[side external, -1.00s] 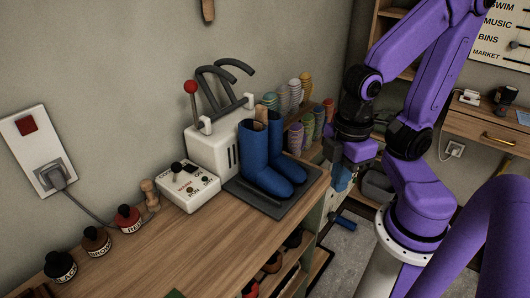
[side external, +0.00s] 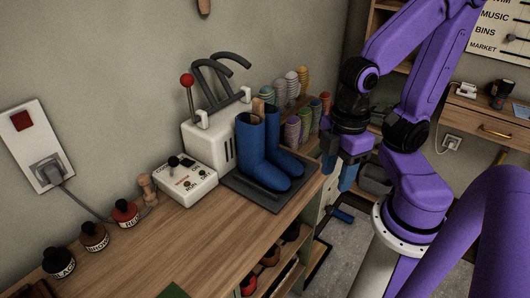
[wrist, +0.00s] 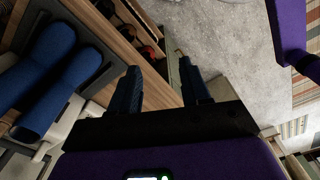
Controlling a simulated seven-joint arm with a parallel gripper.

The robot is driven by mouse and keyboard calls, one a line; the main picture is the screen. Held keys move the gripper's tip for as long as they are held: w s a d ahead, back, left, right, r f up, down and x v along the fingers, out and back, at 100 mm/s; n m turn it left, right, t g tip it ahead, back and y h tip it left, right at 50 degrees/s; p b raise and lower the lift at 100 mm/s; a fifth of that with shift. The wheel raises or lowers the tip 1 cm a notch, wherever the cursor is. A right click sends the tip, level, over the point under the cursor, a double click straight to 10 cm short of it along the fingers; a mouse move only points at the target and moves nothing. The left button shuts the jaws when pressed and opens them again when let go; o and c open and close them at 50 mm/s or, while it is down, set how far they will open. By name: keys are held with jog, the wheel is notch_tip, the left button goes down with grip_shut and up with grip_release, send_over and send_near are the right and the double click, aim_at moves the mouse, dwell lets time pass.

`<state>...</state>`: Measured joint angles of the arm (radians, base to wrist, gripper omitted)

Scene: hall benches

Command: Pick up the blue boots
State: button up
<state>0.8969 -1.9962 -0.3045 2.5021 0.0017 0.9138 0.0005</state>
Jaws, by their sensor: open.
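A pair of blue boots stands upright on a dark grey tray (side external: 236,189) at the right end of the wooden bench. The near boot (side external: 255,160) partly hides the far boot (side external: 286,160). In the wrist view, the boots (wrist: 65,90) lie at the left edge. My gripper (side external: 339,178) is to the right of the boots, just off the bench end, apart from them. In the wrist view, my gripper (wrist: 162,80) has its two dark blue fingers spread, with nothing between them but bench edge and floor.
A white machine (side external: 205,145) with a red-knobbed lever stands behind the boots. A white control box (side external: 187,182) is at their left. Stacked coloured cups (side external: 292,130) stand behind at the right. Bare bench (side external: 170,245) lies in front; shelves of shoes are below.

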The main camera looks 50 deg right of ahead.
jog(key=w+a+r+n+h, duration=0.1)
jog(key=w+a+n+h, duration=0.2)
jog(key=w, duration=0.6)
jog(key=w+a+r+n+h, duration=0.1)
jog(key=w+a+h, duration=0.1)
jog(key=w+h, duration=0.45)
jog(key=n+h, duration=0.1)
jog(key=h, duration=0.6)
send_near(256, 109)
jog(key=shift+d+f, duration=0.25)
jog(key=shift+d, duration=1.15)
jog(key=shift+d+f, duration=0.25)
jog(key=shift+d, duration=1.15)
jog(key=shift+d+f, duration=0.2)
jog(key=shift+d, duration=1.2)
grip_shut()
